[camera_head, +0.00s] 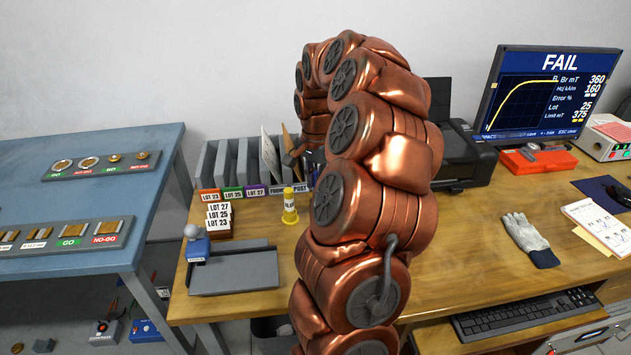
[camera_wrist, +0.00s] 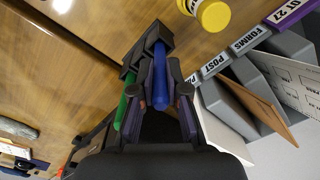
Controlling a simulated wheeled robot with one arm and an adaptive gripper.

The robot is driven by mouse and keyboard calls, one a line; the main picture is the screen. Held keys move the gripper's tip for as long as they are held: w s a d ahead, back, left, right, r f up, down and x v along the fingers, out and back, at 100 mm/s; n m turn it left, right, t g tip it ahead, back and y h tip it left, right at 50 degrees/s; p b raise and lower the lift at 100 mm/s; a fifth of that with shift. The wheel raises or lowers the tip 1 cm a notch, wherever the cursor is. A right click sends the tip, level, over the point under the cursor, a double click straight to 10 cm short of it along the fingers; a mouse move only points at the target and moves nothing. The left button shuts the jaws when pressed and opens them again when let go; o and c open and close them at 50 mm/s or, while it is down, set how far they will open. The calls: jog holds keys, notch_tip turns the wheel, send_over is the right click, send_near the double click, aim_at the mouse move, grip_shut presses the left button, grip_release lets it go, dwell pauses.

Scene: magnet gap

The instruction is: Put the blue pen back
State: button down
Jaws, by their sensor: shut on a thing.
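In the wrist view, my gripper (camera_wrist: 161,92) is shut on the blue pen (camera_wrist: 160,66), with one dark finger on each side of it. The far end of the pen reaches a black holder (camera_wrist: 133,62); I cannot tell how deep it sits in it. A green pen (camera_wrist: 131,106) stands beside it at the same holder, partly hidden by my gripper.
Grey file slots (camera_head: 226,166) with labels stand at the back of the wooden desk (camera_head: 460,245). A grey tray (camera_head: 235,272) lies at the desk's left.

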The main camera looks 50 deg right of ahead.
jog(key=shift+f, duration=0.35)
jog(key=shift+f, duration=0.15)
jog(key=c, duration=1.2)
grip_release()
notch_tip(320, 180, up, 11)
jog(key=shift+r+b, duration=0.1)
jog(key=shift+b, duration=0.3)
jog(key=shift+r, duration=0.6)
jog(key=shift+a, duration=0.15)
